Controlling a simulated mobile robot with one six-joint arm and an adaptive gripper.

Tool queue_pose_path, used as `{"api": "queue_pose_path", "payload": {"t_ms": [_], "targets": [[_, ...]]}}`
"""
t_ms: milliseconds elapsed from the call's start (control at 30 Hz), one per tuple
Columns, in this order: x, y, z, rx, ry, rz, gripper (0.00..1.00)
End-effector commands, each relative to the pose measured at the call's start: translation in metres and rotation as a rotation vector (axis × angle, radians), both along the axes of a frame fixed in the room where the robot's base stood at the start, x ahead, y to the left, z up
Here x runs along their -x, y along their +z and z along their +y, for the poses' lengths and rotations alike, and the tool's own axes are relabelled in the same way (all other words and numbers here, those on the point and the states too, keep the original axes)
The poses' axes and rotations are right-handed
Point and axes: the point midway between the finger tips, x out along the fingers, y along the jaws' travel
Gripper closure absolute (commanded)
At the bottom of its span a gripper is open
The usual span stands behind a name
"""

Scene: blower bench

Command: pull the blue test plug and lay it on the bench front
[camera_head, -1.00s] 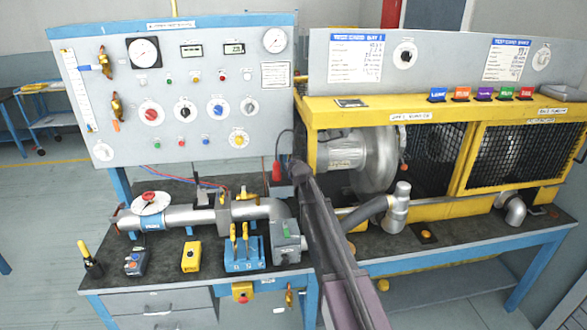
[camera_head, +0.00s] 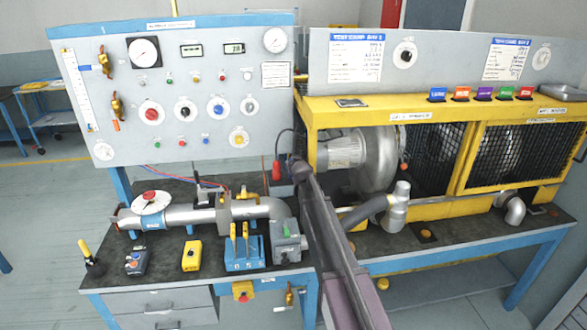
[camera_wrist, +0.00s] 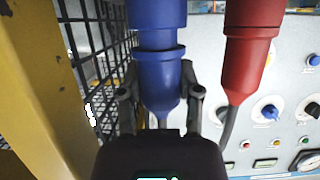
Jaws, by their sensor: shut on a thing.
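The blue test plug (camera_wrist: 160,70) fills the upper middle of the wrist view, with a thick ringed body that narrows toward my gripper. My gripper (camera_wrist: 161,94) is shut on it, one finger on each side of the narrow part. The top of the plug is cut off by the picture edge, so I cannot tell whether it sits in its socket. In the head view my arm hides the blue plug and my fingers. The bench (camera_head: 213,275) has a dark top, with a bare strip along its front left edge.
A yellow post (camera_wrist: 35,90) and black mesh stand left. A yellow box (camera_head: 191,255) and blue switch block (camera_head: 243,253) occupy the bench front.

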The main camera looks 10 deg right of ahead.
Motion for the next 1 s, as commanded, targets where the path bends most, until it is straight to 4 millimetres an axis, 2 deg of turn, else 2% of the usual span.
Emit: {"api": "queue_pose_path", "payload": {"t_ms": [1000], "targets": [[0.0,0.036,0.0,0.0,0.0,0.0,1.0]]}}
